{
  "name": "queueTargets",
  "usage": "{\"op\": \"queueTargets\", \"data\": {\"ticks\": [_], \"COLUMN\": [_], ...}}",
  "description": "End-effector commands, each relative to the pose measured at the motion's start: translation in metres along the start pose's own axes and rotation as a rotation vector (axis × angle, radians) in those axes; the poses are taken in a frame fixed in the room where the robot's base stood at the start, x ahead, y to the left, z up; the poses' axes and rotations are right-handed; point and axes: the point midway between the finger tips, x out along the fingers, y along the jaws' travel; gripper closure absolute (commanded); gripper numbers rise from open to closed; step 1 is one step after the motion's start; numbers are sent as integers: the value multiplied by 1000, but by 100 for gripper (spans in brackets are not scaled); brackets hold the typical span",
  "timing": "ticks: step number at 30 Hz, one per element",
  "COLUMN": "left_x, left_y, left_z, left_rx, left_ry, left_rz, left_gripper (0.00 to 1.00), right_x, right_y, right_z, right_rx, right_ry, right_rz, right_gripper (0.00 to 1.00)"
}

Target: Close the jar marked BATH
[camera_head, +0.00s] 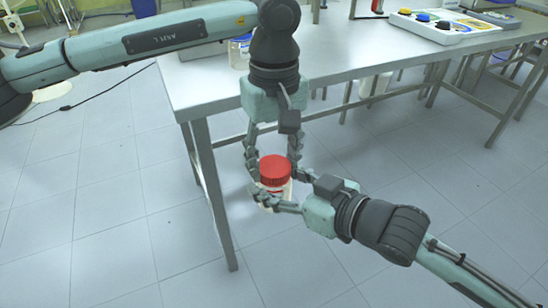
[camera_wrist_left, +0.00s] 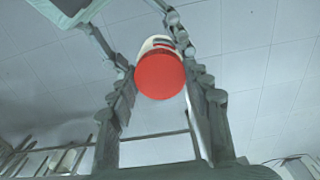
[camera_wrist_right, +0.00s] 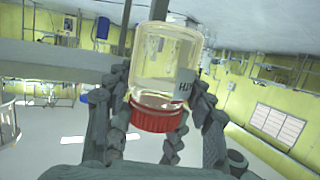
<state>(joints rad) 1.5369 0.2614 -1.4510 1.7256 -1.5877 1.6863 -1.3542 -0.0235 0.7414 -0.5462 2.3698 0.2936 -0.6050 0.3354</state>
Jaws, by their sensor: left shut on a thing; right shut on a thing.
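A clear jar with pale yellowish content (camera_wrist_right: 165,60) is held in the air in front of the table. Its label is only partly visible and upside down in the right wrist view. A red screw lid (camera_head: 275,169) sits on the jar's mouth; whether it is tight I cannot tell. My left gripper (camera_head: 273,164) points down from above, its fingers on either side of the red lid, which it grips. The lid also shows in the left wrist view (camera_wrist_left: 160,75). My right gripper (camera_head: 283,195) comes from the lower right and is shut around the jar body.
A grey metal table (camera_head: 330,62) stands behind the grippers, its front leg (camera_head: 212,195) close to the left of the jar. A container with a blue lid (camera_head: 239,52) stands on it. A white tray (camera_head: 445,27) lies at the far right. The floor in front is clear.

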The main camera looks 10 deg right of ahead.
Motion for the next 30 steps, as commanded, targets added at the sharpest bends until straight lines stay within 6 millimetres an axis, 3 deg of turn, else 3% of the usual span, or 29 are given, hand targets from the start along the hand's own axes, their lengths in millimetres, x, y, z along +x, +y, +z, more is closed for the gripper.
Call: {"op": "queueTargets", "data": {"ticks": [1,2,7,17,30], "left_x": [0,0,0,-2,-46], "left_y": [0,0,0,0,0], "left_z": [0,0,0,0,0], "left_rx": [-2,-2,-4,-5,-5], "left_ry": [1,1,1,1,0], "left_rz": [1,1,1,1,0], "left_gripper": [86,50,31,31,31], "right_x": [0,0,0,0,0], "right_y": [0,0,0,0,0], "right_z": [-1,-1,-1,-1,-1], "right_rx": [-1,-1,-1,-1,-1], "right_ry": [3,3,3,3,3], "right_rz": [-1,-1,-1,0,0], "right_gripper": [100,100,100,100,100]}}
